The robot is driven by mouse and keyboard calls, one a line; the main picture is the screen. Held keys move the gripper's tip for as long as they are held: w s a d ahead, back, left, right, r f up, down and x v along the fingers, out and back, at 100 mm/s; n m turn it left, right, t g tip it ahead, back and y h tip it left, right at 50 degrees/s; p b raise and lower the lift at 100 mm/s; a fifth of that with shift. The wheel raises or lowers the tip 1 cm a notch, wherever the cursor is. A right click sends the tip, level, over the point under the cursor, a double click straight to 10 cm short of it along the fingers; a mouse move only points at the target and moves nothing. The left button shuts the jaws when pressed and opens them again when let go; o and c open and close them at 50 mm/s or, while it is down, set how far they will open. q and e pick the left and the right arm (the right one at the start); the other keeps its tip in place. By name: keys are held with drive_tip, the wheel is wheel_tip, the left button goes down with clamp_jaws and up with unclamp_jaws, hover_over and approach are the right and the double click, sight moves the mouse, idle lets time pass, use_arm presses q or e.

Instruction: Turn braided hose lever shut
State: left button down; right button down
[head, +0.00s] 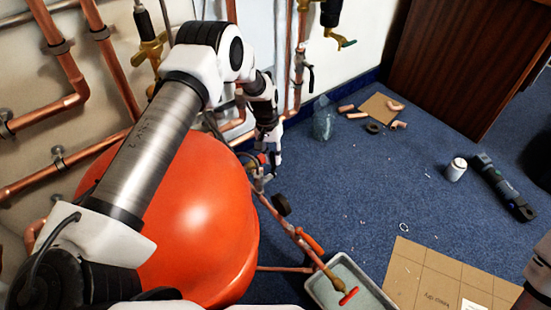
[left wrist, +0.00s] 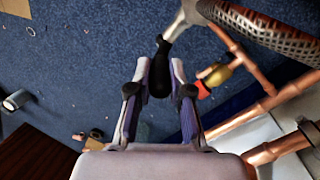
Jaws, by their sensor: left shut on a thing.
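The lever with a black grip (left wrist: 160,80) and a silver-coloured arm (left wrist: 184,20) shows at the top middle of the left wrist view. My left gripper (left wrist: 160,72) is shut on the black grip, one finger on each side. A braided hose (left wrist: 265,35) runs off to the upper right there, close to the lever arm. In the head view my left gripper (head: 274,158) is beside a valve with a red collar (head: 262,160), right of the orange tank (head: 205,215). The lever itself is hard to make out there.
Copper pipes (head: 118,75) line the wall. A slanting copper pipe (head: 283,222) runs down to a grey tray (head: 345,272). Cardboard (head: 420,270), a white bottle (head: 456,169) and a dark tool (head: 503,187) lie on the open blue carpet.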

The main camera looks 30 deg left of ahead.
use_arm(q)
drive_tip(key=shift+w+a+f+h+b, duration=0.1)
drive_tip(key=shift+a+f+h+b, duration=0.25)
drive_tip(key=shift+f+h, duration=0.1)
drive_tip(key=shift+a+r+g+h, duration=0.1)
drive_tip(key=shift+r+g+h, duration=0.15)
drive_tip(key=shift+g, duration=0.05)
drive_tip(key=c, duration=1.1)
unclamp_jaws()
drive_tip(key=v, duration=1.2)
drive_tip(key=shift+w, duration=0.15)
